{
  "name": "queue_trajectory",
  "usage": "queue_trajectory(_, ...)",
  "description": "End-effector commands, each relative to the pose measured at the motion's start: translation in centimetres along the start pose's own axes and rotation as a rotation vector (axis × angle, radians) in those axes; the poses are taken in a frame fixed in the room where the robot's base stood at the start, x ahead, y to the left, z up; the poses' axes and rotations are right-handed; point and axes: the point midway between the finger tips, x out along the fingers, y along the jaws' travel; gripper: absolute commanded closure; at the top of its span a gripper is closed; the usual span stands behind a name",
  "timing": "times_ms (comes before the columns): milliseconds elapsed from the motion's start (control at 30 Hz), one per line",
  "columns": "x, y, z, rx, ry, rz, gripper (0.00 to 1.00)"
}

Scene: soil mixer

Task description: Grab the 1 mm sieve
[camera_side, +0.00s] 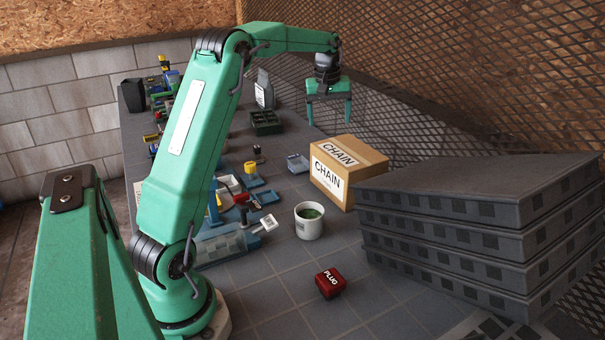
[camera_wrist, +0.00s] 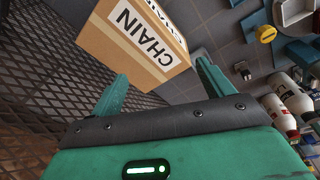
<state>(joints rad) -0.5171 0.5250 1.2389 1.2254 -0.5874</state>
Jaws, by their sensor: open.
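My gripper (camera_side: 329,122) is open and empty, pointing down in the air above and behind the chain carton in the side view. In the wrist view its two fingers (camera_wrist: 163,68) stand wide apart with nothing between them in their grasp. I cannot make out a thing marked as the 1 mm sieve in either view. A small grey tray-like thing (camera_side: 298,163) lies left of the carton in the side view, too small to tell what it is.
The cardboard carton marked CHAIN (camera_side: 345,172) also shows ahead of the fingers in the wrist view (camera_wrist: 140,40). A white cup with green contents (camera_side: 309,222), a red PLUG block (camera_side: 330,284) and stacked grey slabs (camera_side: 480,240) stand nearer. Mesh (camera_side: 430,70) bounds the right.

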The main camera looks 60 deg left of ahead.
Motion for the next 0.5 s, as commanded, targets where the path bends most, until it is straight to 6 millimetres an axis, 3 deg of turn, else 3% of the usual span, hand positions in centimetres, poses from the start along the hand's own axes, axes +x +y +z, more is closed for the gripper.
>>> queue_trajectory(200, 4.4, -1.9, -4.5, -0.141, -0.033, -0.034, 0.2)
queue_trajectory(500, 10.2, -5.3, -9.0, -0.315, -0.069, -0.074, 0.2)
